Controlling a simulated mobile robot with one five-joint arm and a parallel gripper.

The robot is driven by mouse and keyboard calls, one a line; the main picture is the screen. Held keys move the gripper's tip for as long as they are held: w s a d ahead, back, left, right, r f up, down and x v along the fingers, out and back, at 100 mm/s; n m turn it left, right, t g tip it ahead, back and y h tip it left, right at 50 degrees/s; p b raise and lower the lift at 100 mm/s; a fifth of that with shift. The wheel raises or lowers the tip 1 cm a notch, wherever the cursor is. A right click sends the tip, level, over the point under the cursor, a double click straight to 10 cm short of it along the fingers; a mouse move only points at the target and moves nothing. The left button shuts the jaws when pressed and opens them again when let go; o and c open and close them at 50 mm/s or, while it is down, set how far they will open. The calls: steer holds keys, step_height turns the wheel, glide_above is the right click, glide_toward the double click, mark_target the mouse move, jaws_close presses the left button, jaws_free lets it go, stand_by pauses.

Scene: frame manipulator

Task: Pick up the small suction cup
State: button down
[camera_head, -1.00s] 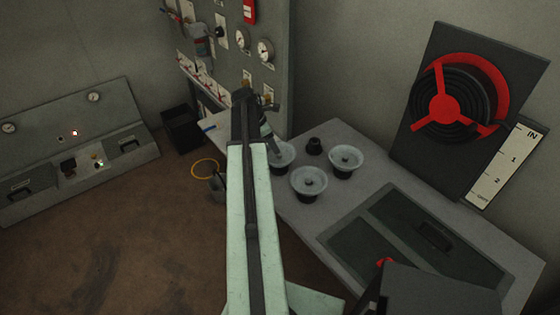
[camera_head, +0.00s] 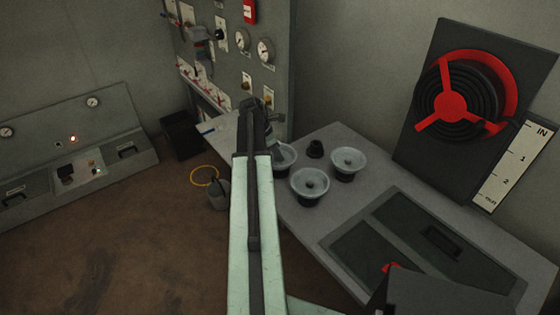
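A small dark cup (camera_head: 315,149), which looks like the small suction cup, stands on the grey worktop among larger pale grey cups. One larger cup (camera_head: 348,162) is to its right, another (camera_head: 310,185) is in front, and a third (camera_head: 285,156) is to its left, partly hidden by my arm. My gripper (camera_head: 271,138) is at the far end of my pale green arm, left of the small cup in the picture and apart from it. Its fingers are dark and mostly hidden, so their opening cannot be made out.
The worktop (camera_head: 345,215) has a dark recessed panel (camera_head: 372,258) at front right. A gauge panel (camera_head: 240,75) rises behind my gripper. A red-spoked reel (camera_head: 447,104) is on the right. A bucket (camera_head: 217,196) and yellow ring (camera_head: 204,176) are on the floor at left.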

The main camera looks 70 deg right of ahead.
step_height(320, 180, up, 15)
steer(key=p, duration=1.5)
